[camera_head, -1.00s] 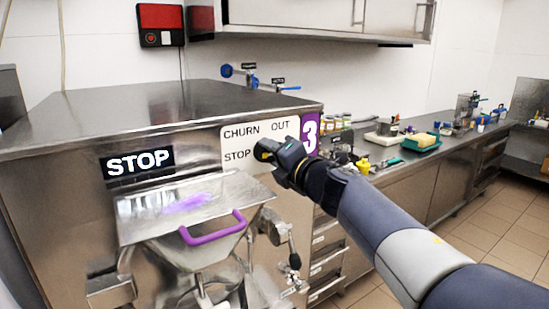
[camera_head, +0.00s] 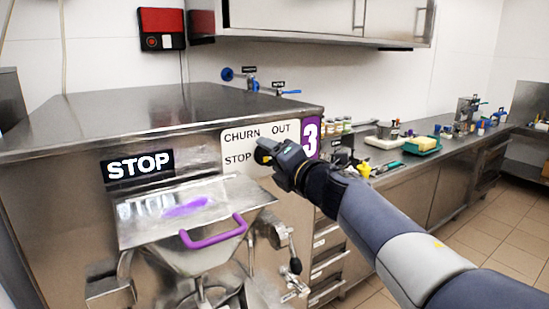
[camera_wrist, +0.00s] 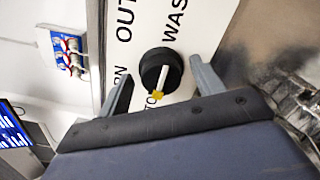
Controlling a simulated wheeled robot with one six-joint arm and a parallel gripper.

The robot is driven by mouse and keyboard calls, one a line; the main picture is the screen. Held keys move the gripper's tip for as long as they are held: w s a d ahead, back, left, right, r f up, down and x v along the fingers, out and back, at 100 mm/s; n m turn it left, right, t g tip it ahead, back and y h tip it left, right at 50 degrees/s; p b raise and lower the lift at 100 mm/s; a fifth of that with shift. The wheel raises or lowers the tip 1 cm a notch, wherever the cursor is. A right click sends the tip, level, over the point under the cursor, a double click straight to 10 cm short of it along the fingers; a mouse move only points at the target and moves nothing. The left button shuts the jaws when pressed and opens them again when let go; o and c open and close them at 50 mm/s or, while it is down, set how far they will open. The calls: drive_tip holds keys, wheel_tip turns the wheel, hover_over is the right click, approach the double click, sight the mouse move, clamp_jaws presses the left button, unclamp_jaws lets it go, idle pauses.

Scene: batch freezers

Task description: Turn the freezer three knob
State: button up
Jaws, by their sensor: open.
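The freezer three knob (camera_wrist: 149,66) is round and black with a white pointer bar, seen in the wrist view on the white label plate. Its pointer lies toward the partly covered STOP lettering, with a small yellow mark at that end. My gripper (camera_wrist: 160,70) is open, with one finger on each side of the knob; contact cannot be told. In the head view my gripper (camera_head: 268,152) is at the label plate (camera_head: 240,150) beside the purple "3" sign (camera_head: 310,138) and hides the knob. CHURN, OUT and STOP are readable there.
The freezer front carries a black STOP display (camera_head: 138,165) and a steel hopper with a purple handle (camera_head: 213,233) below the plate. A steel counter (camera_head: 420,165) with containers and a green tray (camera_head: 421,148) runs to the right. A wall cabinet (camera_head: 320,18) hangs above.

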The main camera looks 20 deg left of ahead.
drive_tip(key=v, duration=1.1)
drive_tip(key=shift+b, duration=0.4)
drive_tip(key=shift+a, duration=0.1)
drive_tip(key=x, duration=1)
drive_tip(key=shift+w+a+p, duration=0.3)
drive_tip(key=shift+p, duration=0.1)
drive_tip(key=m+p, duration=0.4)
drive_tip(key=m, duration=1.7)
drive_tip(key=shift+f+p, duration=0.2)
drive_tip(key=shift+p, duration=0.2)
idle(0.8)
